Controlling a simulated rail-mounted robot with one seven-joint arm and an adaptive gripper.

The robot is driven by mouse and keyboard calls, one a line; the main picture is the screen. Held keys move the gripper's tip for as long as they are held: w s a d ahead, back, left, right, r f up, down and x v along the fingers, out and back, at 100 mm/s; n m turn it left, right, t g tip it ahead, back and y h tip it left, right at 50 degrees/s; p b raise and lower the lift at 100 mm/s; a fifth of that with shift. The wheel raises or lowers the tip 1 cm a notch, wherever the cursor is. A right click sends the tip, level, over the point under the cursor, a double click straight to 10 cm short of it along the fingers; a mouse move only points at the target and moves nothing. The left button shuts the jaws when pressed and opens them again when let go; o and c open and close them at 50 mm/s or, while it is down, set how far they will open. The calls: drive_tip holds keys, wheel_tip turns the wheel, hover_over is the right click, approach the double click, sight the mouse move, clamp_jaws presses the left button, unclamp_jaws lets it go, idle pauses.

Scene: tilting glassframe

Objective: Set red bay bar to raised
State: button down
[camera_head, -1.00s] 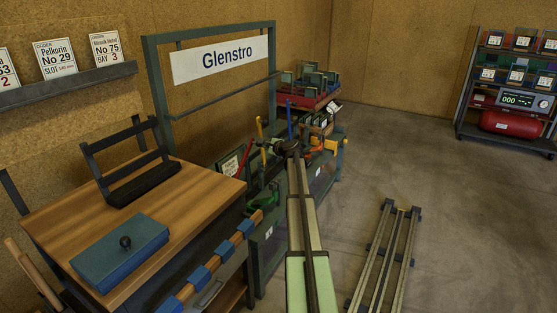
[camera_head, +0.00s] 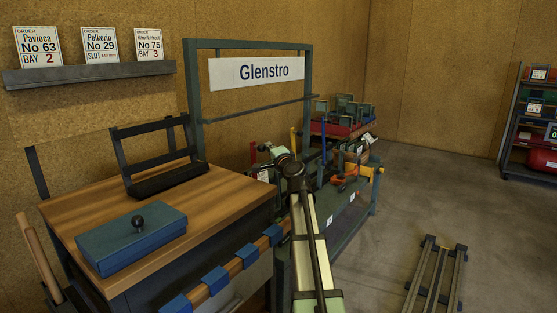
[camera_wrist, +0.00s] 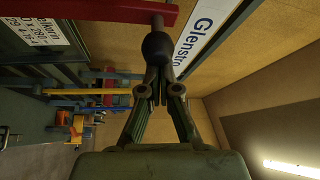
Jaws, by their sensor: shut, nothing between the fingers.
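The red bar (camera_wrist: 95,12) runs across the top of the wrist view. A dark round knob (camera_wrist: 158,46) sticks out from it on a short stem. My gripper (camera_wrist: 157,72) is shut and empty, with its fingertips right at the knob; I cannot tell whether they touch it. In the head view the red bar (camera_head: 253,154) shows as a short, near-upright strip at the bench, left of the yellow bar (camera_head: 292,140) and the blue bar (camera_head: 323,138). My arm hides part of that area, and the fingertips are too small to make out there.
The Glenstro sign (camera_head: 250,72) hangs on a green frame behind the bars. A wooden table (camera_head: 210,190) with a blue lidded box (camera_head: 132,237) and a black stand (camera_head: 160,180) is at left. A slatted rack (camera_head: 436,276) lies on the otherwise open floor at right.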

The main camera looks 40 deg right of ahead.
sight(259, 148)
drive_tip(key=shift+n, duration=0.3)
drive_tip(key=a, duration=0.2)
drive_tip(key=s+a+b, duration=0.1)
drive_tip(key=a, duration=0.1)
drive_tip(key=shift+s+f, duration=0.1)
drive_tip(key=shift+s, duration=0.1)
drive_tip(key=shift+s+a+f+b, duration=0.1)
drive_tip(key=shift+s+a+b, duration=0.05)
drive_tip(key=shift+a+b, duration=0.25)
drive_tip(key=shift+s+a+f, duration=0.1)
drive_tip(key=shift+a, duration=0.05)
drive_tip(key=v, duration=0.3)
drive_tip(key=b+v, duration=0.1)
drive_tip(key=v, duration=0.2)
drive_tip(key=d+v, duration=0.1)
drive_tip(key=v, duration=0.2)
drive_tip(key=shift+f+b, duration=0.15)
drive_tip(key=shift+b, duration=0.15)
drive_tip(key=shift+s, duration=0.4)
drive_tip(key=shift+d, duration=0.1)
drive_tip(key=shift+d, duration=0.1)
